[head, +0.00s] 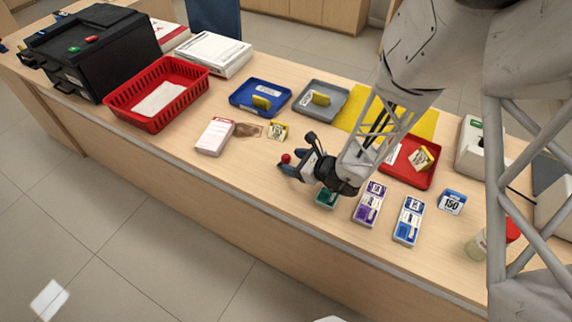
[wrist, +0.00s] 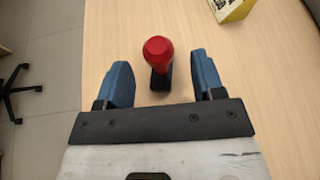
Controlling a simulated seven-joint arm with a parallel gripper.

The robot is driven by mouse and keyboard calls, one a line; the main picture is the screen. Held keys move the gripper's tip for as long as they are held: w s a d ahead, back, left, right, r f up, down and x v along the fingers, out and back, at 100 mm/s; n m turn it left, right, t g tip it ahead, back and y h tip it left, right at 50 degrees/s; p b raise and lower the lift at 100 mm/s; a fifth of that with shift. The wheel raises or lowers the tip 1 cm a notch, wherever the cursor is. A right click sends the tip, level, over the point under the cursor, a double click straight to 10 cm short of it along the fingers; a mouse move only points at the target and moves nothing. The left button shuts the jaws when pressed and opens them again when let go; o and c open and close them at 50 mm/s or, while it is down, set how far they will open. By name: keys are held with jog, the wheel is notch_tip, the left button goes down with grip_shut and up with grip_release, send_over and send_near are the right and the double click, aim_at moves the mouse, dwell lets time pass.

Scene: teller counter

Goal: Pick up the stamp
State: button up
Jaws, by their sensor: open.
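The stamp (wrist: 157,52) has a round red knob on top and a dark body below, and it stands on the wooden counter. In the head view only its red knob (head: 286,158) shows clearly; the rest is hidden by my gripper. My gripper (wrist: 163,82) is open, with one blue finger to the left of the stamp and one to the right. The stamp is between and slightly beyond the fingers, and neither finger visibly touches it. In the head view my gripper (head: 287,168) is low over the counter's front part.
A red basket (head: 115,102) stands left. The counter's front edge is close.

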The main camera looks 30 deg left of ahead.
aim_at(282, 158)
jog(key=shift+x, duration=2.6)
jog(key=shift+r, duration=0.15)
jog(key=c, duration=1)
jog(key=shift+r, duration=0.1)
jog(key=shift+r, duration=1.05)
jog(key=shift+s+d+r, duration=0.2)
jog(key=shift+s+r, duration=0.05)
jog(key=shift+r, duration=0.45)
jog(key=s+d+r, duration=0.1)
jog(key=s+d, duration=0.9)
jog(key=d, duration=0.1)
jog(key=shift+s+r, duration=0.15)
jog(key=shift+s, duration=0.2)
